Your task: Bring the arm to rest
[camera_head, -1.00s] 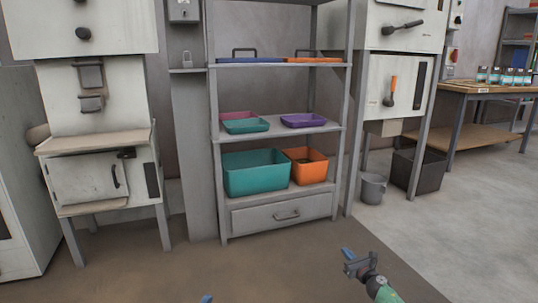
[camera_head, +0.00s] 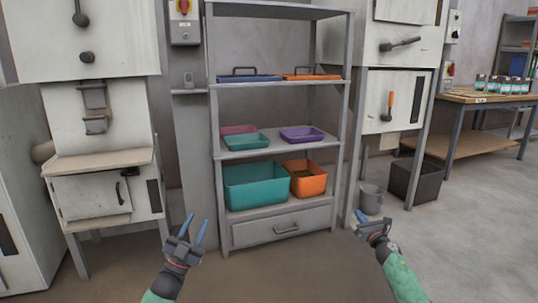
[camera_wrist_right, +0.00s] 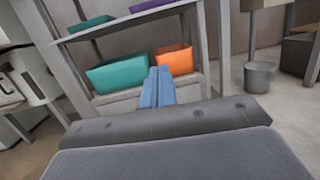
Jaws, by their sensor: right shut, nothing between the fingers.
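My right gripper (camera_head: 361,217) is at the lower right of the head view, in front of the shelf's right post, with its arm coming up from the bottom. It is shut and empty. Its blue fingers lie together in the right wrist view (camera_wrist_right: 158,88). My left gripper (camera_head: 194,228) is at the lower left, its two blue fingers spread apart and pointing up. It is open, with nothing between the fingers. Both grippers are held in free air in front of the shelf, apart from anything.
A grey shelf (camera_head: 281,228) stands ahead with a teal bin (camera_head: 256,188), an orange bin (camera_head: 308,180) and several trays. White machines (camera_head: 90,195) stand on both sides. A grey bucket (camera_head: 371,199) and a dark bin (camera_head: 418,182) stand on the floor at right. The near floor is clear.

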